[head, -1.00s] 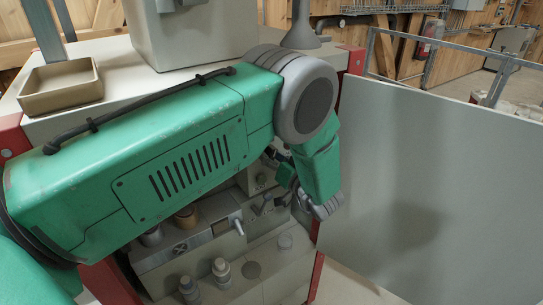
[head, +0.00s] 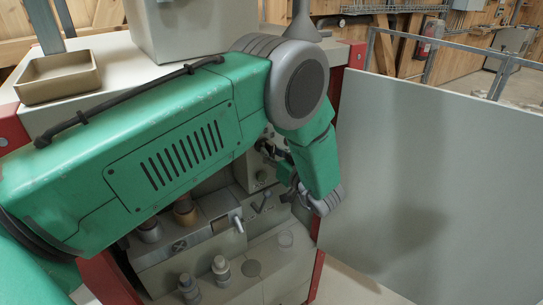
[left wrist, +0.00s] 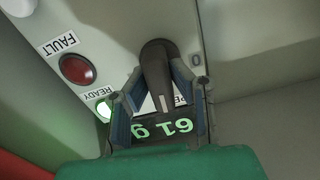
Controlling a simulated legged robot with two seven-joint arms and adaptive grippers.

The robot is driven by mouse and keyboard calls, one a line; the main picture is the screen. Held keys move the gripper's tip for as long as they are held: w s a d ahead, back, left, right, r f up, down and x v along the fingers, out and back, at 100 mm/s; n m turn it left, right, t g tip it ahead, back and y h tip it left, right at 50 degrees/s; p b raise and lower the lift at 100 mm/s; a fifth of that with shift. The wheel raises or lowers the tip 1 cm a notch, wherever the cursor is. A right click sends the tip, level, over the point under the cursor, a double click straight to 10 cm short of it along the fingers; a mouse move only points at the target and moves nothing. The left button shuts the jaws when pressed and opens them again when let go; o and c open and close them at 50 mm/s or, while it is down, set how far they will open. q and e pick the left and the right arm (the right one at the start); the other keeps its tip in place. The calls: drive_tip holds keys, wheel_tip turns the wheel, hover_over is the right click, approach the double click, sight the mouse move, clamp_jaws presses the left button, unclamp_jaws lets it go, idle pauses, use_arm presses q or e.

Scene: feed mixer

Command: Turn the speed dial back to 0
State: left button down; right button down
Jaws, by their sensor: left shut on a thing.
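The speed dial is a dark, elongated knob (left wrist: 158,62) on the light panel in the left wrist view. The pale line does not point at the 0. My left gripper (left wrist: 160,82) is shut on the knob, with a finger on each side. In the head view, my left gripper (head: 270,150) is at the machine's front, small and partly hidden by my green arm. My right gripper is not in view.
A red FAULT lamp (left wrist: 77,69) and a lit READY lamp (left wrist: 104,109) are left of the dial. A display (left wrist: 178,128) with green characters is close below it. A grey panel (head: 430,180) bounds the right side. Knobs and levers (head: 221,266) stick out below my arm.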

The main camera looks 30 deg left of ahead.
use_arm(q)
drive_tip(key=n+b, duration=0.2)
drive_tip(key=n, duration=0.1)
drive_tip(key=shift+f+n, duration=0.15)
drive_tip(key=shift+n, duration=0.25)
drive_tip(key=n+b, duration=0.2)
drive_tip(key=n, duration=0.1)
drive_tip(key=n+b, duration=0.2)
drive_tip(key=n, duration=0.2)
drive_tip(key=shift+n+b, duration=1.45)
drive_tip(key=shift+n, duration=0.55)
drive_tip(key=c, duration=1.4)
unclamp_jaws()
drive_tip(key=shift+w, duration=0.1)
drive_tip(key=shift+c, duration=0.2)
